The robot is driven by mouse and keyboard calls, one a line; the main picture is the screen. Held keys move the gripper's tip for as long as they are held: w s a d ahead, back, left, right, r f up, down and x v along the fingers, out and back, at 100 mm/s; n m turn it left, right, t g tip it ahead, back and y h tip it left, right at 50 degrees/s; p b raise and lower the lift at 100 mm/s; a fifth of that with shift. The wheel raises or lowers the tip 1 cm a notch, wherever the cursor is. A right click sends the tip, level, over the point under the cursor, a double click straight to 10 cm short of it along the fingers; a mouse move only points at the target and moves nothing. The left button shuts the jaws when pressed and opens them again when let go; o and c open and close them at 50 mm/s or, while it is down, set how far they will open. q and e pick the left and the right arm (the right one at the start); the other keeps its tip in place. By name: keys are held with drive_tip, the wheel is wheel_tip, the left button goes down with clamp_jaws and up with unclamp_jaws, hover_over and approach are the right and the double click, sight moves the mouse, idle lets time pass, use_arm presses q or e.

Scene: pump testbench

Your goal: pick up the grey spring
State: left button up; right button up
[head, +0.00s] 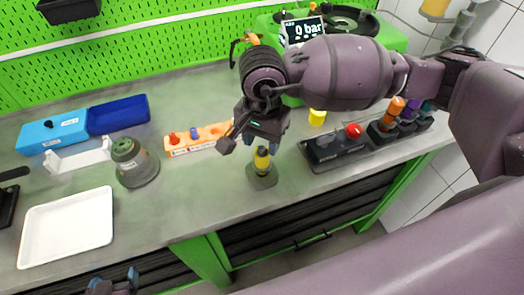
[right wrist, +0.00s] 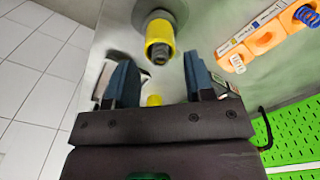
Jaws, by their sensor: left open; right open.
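The orange holder (head: 199,139) stands mid-bench in the head view, with a red and a blue piece on top. In the right wrist view, a pale coil that looks like the grey spring (right wrist: 237,64) sits at the holder's near end. A blue spring (right wrist: 306,15) stands further along the holder (right wrist: 268,38). I cannot make out the grey spring in the head view. My right gripper (right wrist: 160,80) is open and empty, to the side of the holder and above a yellow-and-black part (head: 261,160). My left gripper (head: 114,281) is open at the bottom edge.
A white tray (head: 66,228), a grey-green round part (head: 133,163) and blue bins (head: 118,114) stand at the left. A black box with a red button (head: 335,147) and coloured plugs stand at the right. A green pegboard (head: 150,50) lies behind.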

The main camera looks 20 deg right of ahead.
drive_tip(key=shift+f, duration=0.4)
drive_tip(key=shift+f, duration=0.1)
idle(0.4)
drive_tip(key=shift+b, duration=0.35)
drive_tip(key=shift+f, duration=0.15)
idle(0.4)
clamp_jaws()
